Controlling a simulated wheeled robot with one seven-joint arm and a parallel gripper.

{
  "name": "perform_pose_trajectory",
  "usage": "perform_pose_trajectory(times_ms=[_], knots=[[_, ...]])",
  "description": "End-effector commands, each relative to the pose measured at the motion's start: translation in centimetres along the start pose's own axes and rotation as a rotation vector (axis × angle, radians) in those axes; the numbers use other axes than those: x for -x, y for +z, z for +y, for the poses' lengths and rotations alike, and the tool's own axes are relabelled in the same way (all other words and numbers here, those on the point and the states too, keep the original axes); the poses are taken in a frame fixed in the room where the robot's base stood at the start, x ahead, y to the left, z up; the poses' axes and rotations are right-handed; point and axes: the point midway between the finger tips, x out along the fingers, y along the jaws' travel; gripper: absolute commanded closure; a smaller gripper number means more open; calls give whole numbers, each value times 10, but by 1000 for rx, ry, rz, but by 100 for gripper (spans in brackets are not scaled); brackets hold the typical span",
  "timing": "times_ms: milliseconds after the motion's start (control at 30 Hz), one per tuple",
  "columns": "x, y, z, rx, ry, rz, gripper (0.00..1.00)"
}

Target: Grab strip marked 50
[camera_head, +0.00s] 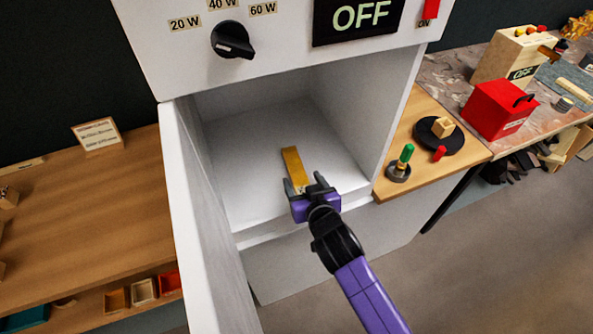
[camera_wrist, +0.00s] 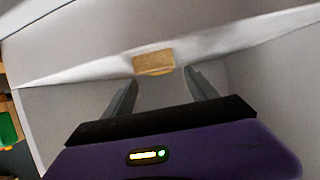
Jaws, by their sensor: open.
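A yellow-brown wooden strip (camera_head: 293,165) lies on the floor of an open white cabinet, its near end toward the opening. No marking can be read on it. My purple gripper (camera_head: 310,182) is at the cabinet's opening, its dark fingers apart at the near end of the strip. In the wrist view, the near end of the strip (camera_wrist: 153,63) shows just beyond and between the two open fingertips (camera_wrist: 160,80). I cannot tell whether a finger touches it. The gripper hides part of the strip's near end in the head view.
The white cabinet (camera_head: 385,110) has side walls around the strip and an open door (camera_head: 205,220) at left. Its front shows a dial (camera_head: 232,40) and an OFF display (camera_head: 357,18). A wooden shelf with a green-handled tool (camera_head: 404,160) is at right. A wooden bench (camera_head: 80,215) is at left.

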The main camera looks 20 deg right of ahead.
Motion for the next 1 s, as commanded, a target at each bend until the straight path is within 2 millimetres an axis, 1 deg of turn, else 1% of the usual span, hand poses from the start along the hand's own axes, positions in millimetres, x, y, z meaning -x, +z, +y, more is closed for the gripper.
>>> perform_pose_trajectory(times_ms=[200, 333, 467, 667, 700, 767, 800, 967, 1000], knots=[[-27, -4, -2, -1, -1, 0, 34], [-41, -3, -1, 0, -1, -1, 34], [-48, -2, -1, 0, -1, 0, 34], [-48, -2, -1, 1, -1, 0, 34], [-48, -2, -1, 1, -1, 0, 38], [-48, -2, -1, 1, -1, 0, 49], [-48, -2, -1, 1, -1, 0, 57], [-48, -2, -1, 1, -1, 0, 89], [-48, -2, -1, 1, -1, 1, 96]])
